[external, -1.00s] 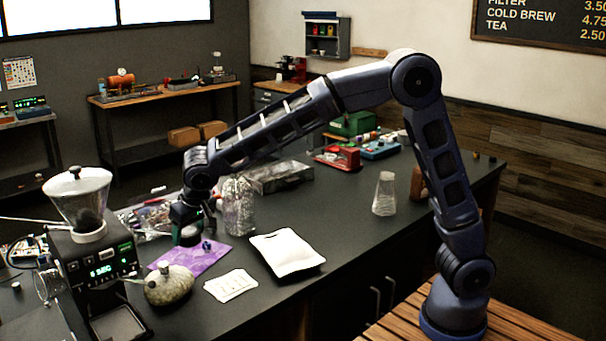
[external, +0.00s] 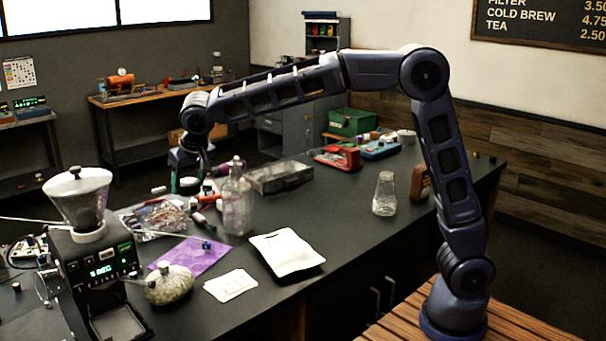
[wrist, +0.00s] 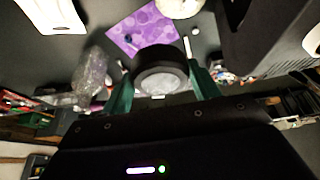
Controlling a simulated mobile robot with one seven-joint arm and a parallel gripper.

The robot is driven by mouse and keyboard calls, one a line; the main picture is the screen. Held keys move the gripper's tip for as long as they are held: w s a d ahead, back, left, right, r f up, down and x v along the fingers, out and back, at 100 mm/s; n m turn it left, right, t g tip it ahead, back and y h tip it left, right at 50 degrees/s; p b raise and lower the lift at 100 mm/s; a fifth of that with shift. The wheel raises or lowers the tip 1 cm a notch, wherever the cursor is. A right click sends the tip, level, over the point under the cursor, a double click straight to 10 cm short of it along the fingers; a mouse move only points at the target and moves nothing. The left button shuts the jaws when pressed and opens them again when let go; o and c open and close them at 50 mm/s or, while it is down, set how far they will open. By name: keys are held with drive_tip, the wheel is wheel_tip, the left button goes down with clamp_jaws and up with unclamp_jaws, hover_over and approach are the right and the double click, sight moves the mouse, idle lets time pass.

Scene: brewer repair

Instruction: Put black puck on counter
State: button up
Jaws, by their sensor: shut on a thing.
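The black puck (wrist: 160,65) is a thick round dark disc with a pale face, held between the green fingers of my gripper (wrist: 162,82) in the wrist view. In the external view my gripper (external: 187,178) holds the puck (external: 187,184) in the air above the back left part of the counter. The dark counter (external: 345,215) runs across the middle of the external view. The purple mat (external: 190,258) lies on it, apart from the raised puck, with a small dark blue item on it.
A clear bottle (external: 237,205) stands right of my gripper, and a bag of parts (external: 158,218) lies below it. A grinder (external: 95,265), a round stone-like pot (external: 170,287), a white pouch (external: 287,253) and a glass flask (external: 384,195) stand or lie around. The counter's middle right is clear.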

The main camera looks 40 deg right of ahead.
drive_tip(key=w+d+m+h, duration=0.1)
drive_tip(key=w+d+m, duration=0.1)
drive_tip(key=w+d, duration=0.7)
drive_tip(key=w+d+m+h, duration=0.15)
drive_tip(key=w+d, duration=0.35)
drive_tip(key=d, duration=0.8)
drive_tip(key=w+d+m, duration=0.3)
drive_tip(key=w+d, duration=0.4)
drive_tip(key=d, duration=0.4)
drive_tip(key=w+d+m+g+h, duration=0.1)
drive_tip(key=w+d+m, duration=0.1)
drive_tip(key=d, duration=1.1)
drive_tip(key=w+d+m, duration=0.1)
drive_tip(key=d+m, duration=0.1)
drive_tip(key=d, duration=1.1)
drive_tip(key=s+d+m+g+h, duration=0.15)
drive_tip(key=s+d, duration=0.25)
drive_tip(key=d, duration=1)
drive_tip(key=s+d+m+y, duration=0.1)
drive_tip(key=s+d+m, duration=0.3)
drive_tip(key=d, duration=1)
drive_tip(key=s+d+m+g+h, duration=0.1)
drive_tip(key=s+d, duration=0.4)
drive_tip(key=d, duration=0.9)
drive_tip(key=f, duration=3.1)
drive_tip(key=shift+a, duration=0.3)
drive_tip(key=shift+f, duration=0.1)
